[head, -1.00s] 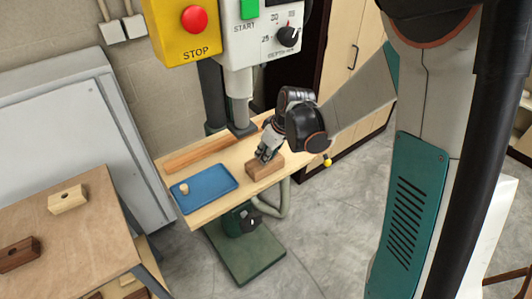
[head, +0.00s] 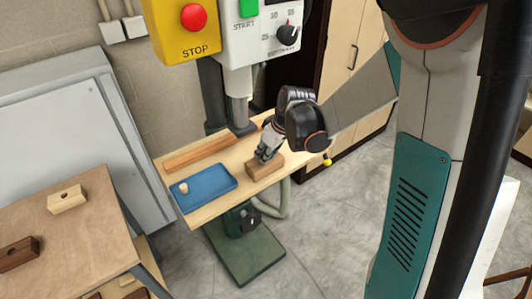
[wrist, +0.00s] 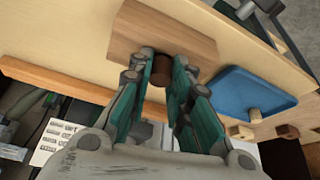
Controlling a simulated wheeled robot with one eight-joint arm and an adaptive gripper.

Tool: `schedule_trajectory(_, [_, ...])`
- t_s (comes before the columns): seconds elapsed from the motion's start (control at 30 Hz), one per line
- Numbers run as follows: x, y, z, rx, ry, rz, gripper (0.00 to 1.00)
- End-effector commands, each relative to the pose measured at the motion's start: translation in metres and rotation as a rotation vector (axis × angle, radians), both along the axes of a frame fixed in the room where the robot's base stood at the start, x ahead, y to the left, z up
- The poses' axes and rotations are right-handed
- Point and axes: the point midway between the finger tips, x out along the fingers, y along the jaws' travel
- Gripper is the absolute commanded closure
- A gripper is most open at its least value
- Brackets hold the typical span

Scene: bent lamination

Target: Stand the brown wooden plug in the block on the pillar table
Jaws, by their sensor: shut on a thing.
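My gripper (head: 265,155) is low over the brown wooden block (head: 266,168) on the pillar table (head: 205,217). In the wrist view my gripper (wrist: 160,72) is shut on the dark brown plug (wrist: 162,72), a short round piece held between its two green-sided fingers. The block (wrist: 150,33) lies right beyond the fingertips there. The plug's far end is at or very close to the block's top. I cannot tell whether it is in a hole, as the fingers and plug cover that spot. The head view hides the plug.
A blue tray (head: 215,187) with a pale plug (head: 184,188) lies left of the block. A wooden strip (head: 200,154) runs behind them, near the machine's column (head: 238,105). A separate bench (head: 85,240) at left holds a pale block (head: 67,199) and a dark block (head: 19,254).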

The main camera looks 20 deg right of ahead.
Motion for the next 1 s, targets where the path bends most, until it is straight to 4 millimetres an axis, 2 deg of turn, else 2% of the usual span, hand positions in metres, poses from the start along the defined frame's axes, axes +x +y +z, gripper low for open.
schedule_trajectory(0.37, [-0.0042, -0.0003, -0.0052, -0.003, 0.010, 0.002, 0.90])
schedule_trajectory(0.4, [-0.0043, -0.0004, -0.0053, -0.004, 0.009, 0.002, 0.77])
schedule_trajectory(0.5, [-0.0045, -0.0005, -0.0055, -0.004, 0.009, 0.002, 0.58])
schedule_trajectory(0.97, [-0.0027, -0.0005, -0.0034, -0.003, 0.005, 0.001, 0.58])
schedule_trajectory(1.0, [-0.0026, -0.0005, -0.0032, -0.002, 0.006, 0.000, 0.53])
